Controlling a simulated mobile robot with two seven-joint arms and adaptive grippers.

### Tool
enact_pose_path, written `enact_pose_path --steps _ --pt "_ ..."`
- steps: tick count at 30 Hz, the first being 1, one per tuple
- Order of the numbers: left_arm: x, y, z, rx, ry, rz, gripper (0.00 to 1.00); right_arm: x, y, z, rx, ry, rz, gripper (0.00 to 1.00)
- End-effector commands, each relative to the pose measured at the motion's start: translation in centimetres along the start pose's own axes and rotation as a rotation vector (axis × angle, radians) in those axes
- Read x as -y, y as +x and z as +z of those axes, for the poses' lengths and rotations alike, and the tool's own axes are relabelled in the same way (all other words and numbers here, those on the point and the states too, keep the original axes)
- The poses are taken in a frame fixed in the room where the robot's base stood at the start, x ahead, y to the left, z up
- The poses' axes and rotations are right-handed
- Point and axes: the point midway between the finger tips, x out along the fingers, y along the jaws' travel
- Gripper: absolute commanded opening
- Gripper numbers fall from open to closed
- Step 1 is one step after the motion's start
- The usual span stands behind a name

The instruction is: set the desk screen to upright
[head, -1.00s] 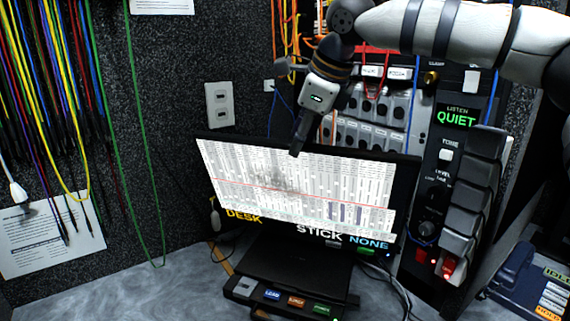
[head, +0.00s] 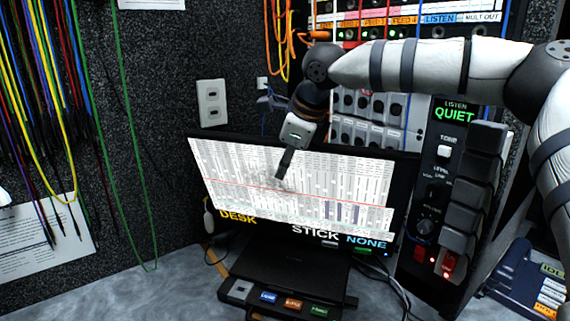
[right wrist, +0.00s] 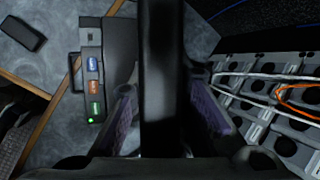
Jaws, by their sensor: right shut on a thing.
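The desk screen (head: 350,180) is a wide black-framed monitor with a lit page of faders. It leans over the desk behind a dark box, and "DESK", "STICK" and "NONE" show along its lower edge. My right gripper (head: 281,172) reaches over its top edge, with one dark finger in front of the lit face. The other finger is hidden behind the screen in the head view. In the right wrist view, the screen's dark edge (right wrist: 162,60) runs between the two fingers of my right gripper (right wrist: 162,112), which is shut on it. My left gripper is not in view.
A dark box with blue, orange and green buttons (head: 292,303) sits in front of the screen. A panel with a green "QUIET" display (head: 455,115) stands close on the right. Coloured cables (head: 50,110) hang at left. Grey desktop (head: 150,292) is clear at front left.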

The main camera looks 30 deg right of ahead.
Motion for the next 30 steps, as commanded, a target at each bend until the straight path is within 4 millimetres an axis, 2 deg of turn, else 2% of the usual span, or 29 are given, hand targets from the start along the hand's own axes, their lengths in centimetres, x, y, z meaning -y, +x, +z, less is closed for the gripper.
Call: enact_pose_path --steps 3,10,22,23,24,30 --pt "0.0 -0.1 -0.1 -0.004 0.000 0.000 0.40 0.6 -0.1 0.0 0.000 0.003 -0.002 0.00" --pt "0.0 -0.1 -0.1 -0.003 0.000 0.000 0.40 4.7 0.0 0.0 -0.001 0.001 -0.008 0.00" --pt "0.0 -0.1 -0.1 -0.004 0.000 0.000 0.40 5.4 0.0 -0.1 0.001 0.002 -0.009 0.00" --pt "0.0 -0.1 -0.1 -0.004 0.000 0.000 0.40 5.4 0.0 -0.1 0.000 0.002 -0.009 0.34" --pt "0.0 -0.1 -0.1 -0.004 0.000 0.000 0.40 5.4 0.1 -0.1 0.000 0.003 -0.008 0.37" --pt "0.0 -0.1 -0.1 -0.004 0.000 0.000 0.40 5.2 0.1 -0.1 -0.003 0.002 -0.004 0.37"
